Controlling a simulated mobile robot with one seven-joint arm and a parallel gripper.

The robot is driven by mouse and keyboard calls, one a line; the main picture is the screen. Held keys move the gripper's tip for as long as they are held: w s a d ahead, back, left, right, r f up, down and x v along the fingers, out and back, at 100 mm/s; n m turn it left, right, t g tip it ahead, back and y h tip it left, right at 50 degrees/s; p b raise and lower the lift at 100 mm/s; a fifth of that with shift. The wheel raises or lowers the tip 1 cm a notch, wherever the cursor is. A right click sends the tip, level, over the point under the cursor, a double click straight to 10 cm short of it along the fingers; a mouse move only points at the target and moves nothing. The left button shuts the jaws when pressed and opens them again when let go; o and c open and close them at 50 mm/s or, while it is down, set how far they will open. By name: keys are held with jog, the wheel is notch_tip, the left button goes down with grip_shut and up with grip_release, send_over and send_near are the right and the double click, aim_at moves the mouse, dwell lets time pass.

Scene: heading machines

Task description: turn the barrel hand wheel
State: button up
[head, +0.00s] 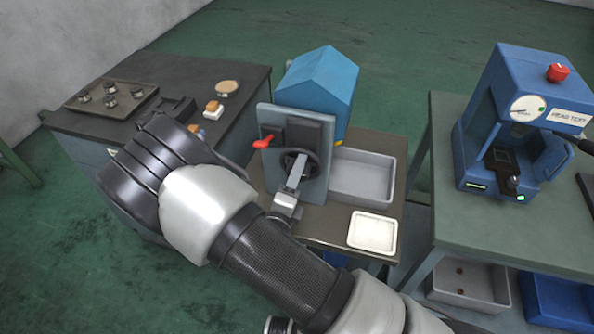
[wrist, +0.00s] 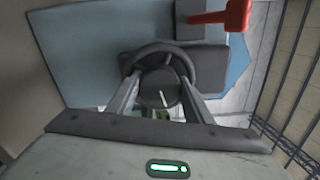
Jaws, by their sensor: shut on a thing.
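The barrel hand wheel (wrist: 158,52) is a dark round rim with a hub bearing a white mark, on the grey front plate of a blue machine (head: 325,78). In the head view the wheel (head: 313,163) is partly hidden behind my gripper. My gripper (head: 297,168) reaches the wheel from the front. In the wrist view its two fingers (wrist: 158,82) lie on either side of the hub, and it is shut on the wheel. A red lever (head: 264,142) sticks out at the upper left of the plate; it also shows in the wrist view (wrist: 220,18).
A grey bin (head: 389,186) and a white tray (head: 372,232) stand right of the machine. A dark bench (head: 240,85) with a tray of metal parts (head: 140,90) is at left. A blue head test machine (head: 480,130) stands on the right table.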

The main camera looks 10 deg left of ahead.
jog(key=m, duration=0.5)
jog(key=shift+m+b, duration=0.3)
jog(key=shift+m, duration=0.1)
jog(key=m+b, duration=0.1)
jog(key=m, duration=0.3)
jog(key=shift+m, duration=0.3)
jog(key=m+b, duration=0.2)
jog(key=m, duration=0.3)
jog(key=shift+d+m+b, duration=0.1)
jog(key=shift+m+b, duration=0.2)
jog(key=m+b, duration=0.3)
jog(key=m, duration=0.1)
jog(key=shift+m, duration=0.3)
jog(key=shift+r, duration=0.1)
jog(key=o, duration=1)
jog(key=shift+o, duration=0.2)
jog(key=s+a, duration=0.2)
jog(key=s, duration=1.5)
jog(key=shift+s+a, duration=0.15)
jog(key=shift+a, duration=0.2)
